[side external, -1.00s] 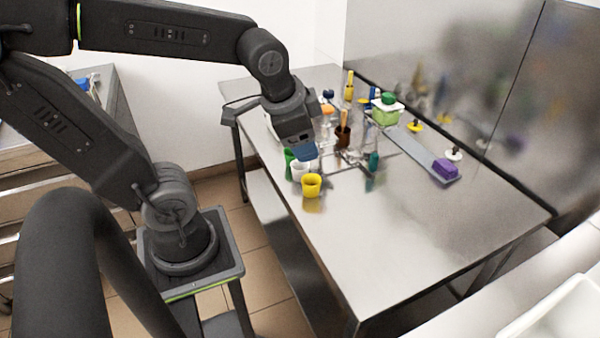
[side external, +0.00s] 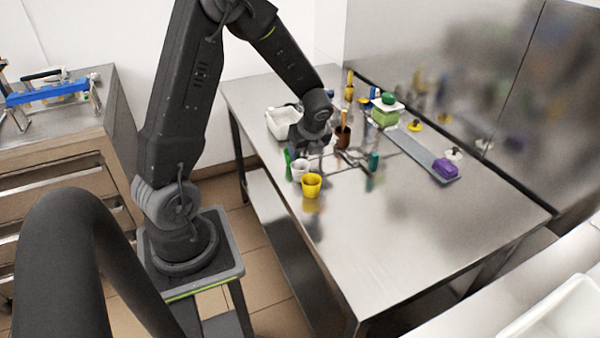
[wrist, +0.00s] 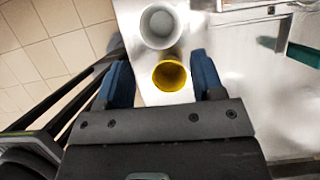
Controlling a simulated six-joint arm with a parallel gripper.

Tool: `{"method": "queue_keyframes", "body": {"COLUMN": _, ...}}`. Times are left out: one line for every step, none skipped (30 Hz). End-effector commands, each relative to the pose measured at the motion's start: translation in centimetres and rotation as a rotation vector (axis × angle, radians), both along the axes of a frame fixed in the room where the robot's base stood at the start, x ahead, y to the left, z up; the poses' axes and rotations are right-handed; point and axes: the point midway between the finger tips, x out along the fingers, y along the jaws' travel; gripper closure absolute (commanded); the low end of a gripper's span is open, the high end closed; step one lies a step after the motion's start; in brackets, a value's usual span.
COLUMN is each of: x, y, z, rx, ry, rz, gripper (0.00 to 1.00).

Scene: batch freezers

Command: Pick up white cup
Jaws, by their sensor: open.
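The white cup (side external: 300,171) stands upright on the metal table near its left edge, just behind the yellow cup (side external: 311,184). In the wrist view the white cup (wrist: 160,24) shows from above, ahead of the fingertips, and looks empty. The yellow cup (wrist: 169,76) shows between the two blue fingers in that picture. My gripper (wrist: 162,66) is open with nothing held. In the side view my gripper (side external: 312,146) is low over the table, behind the white cup; its fingertips are hard to make out there.
A green cup (side external: 288,162) stands close beside the white cup. A white container (side external: 281,124) and a brown cup (side external: 342,138) are behind. A teal object (side external: 373,162) stands to the right. The table's front right is clear.

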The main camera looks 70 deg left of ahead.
Motion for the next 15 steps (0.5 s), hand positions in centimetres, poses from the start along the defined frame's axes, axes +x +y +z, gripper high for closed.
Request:
{"method": "queue_keyframes", "body": {"x": -0.1, "y": 0.4, "z": -1.1, "rx": -0.002, "ry": 0.005, "rz": 0.002, "gripper": 0.38}}
{"method": "queue_keyframes", "body": {"x": 0.0, "y": 0.6, "z": -1.7, "rx": -0.002, "ry": 0.005, "rz": 0.002, "gripper": 0.38}}
{"method": "queue_keyframes", "body": {"x": -0.1, "y": 0.9, "z": -2.4, "rx": -0.002, "ry": 0.005, "rz": 0.002, "gripper": 0.38}}
{"method": "queue_keyframes", "body": {"x": -0.1, "y": 1.1, "z": -2.8, "rx": -0.003, "ry": 0.003, "rz": 0.002, "gripper": 0.38}}
{"method": "queue_keyframes", "body": {"x": 0.0, "y": 1.3, "z": -3.2, "rx": -0.001, "ry": 0.002, "rz": 0.002, "gripper": 0.38}}
{"method": "queue_keyframes", "body": {"x": 0.0, "y": 1.5, "z": -3.7, "rx": -0.001, "ry": 0.003, "rz": 0.002, "gripper": 0.38}}
{"method": "queue_keyframes", "body": {"x": 0.0, "y": 1.6, "z": -4.0, "rx": -0.001, "ry": 0.001, "rz": 0.003, "gripper": 0.38}}
{"method": "queue_keyframes", "body": {"x": 0.0, "y": 1.7, "z": -4.3, "rx": -0.001, "ry": 0.0, "rz": 0.002, "gripper": 0.38}}
{"method": "queue_keyframes", "body": {"x": 0.0, "y": 1.8, "z": -4.5, "rx": -0.001, "ry": 0.001, "rz": 0.001, "gripper": 0.38}}
{"method": "queue_keyframes", "body": {"x": 0.0, "y": 1.9, "z": -4.7, "rx": -0.001, "ry": 0.0, "rz": 0.002, "gripper": 0.38}}
{"method": "queue_keyframes", "body": {"x": 0.0, "y": 1.9, "z": -4.8, "rx": -0.001, "ry": -0.001, "rz": 0.002, "gripper": 0.38}}
{"method": "queue_keyframes", "body": {"x": 0.0, "y": 2.0, "z": -5.0, "rx": -0.001, "ry": 0.0, "rz": 0.003, "gripper": 0.38}}
{"method": "queue_keyframes", "body": {"x": 0.0, "y": 2.1, "z": -5.2, "rx": -0.001, "ry": 0.0, "rz": 0.003, "gripper": 0.38}}
{"method": "queue_keyframes", "body": {"x": 0.0, "y": 2.2, "z": -5.5, "rx": -0.001, "ry": 0.001, "rz": 0.004, "gripper": 0.38}}
{"method": "queue_keyframes", "body": {"x": 0.0, "y": 2.3, "z": -6.0, "rx": -0.002, "ry": 0.001, "rz": 0.003, "gripper": 0.38}}
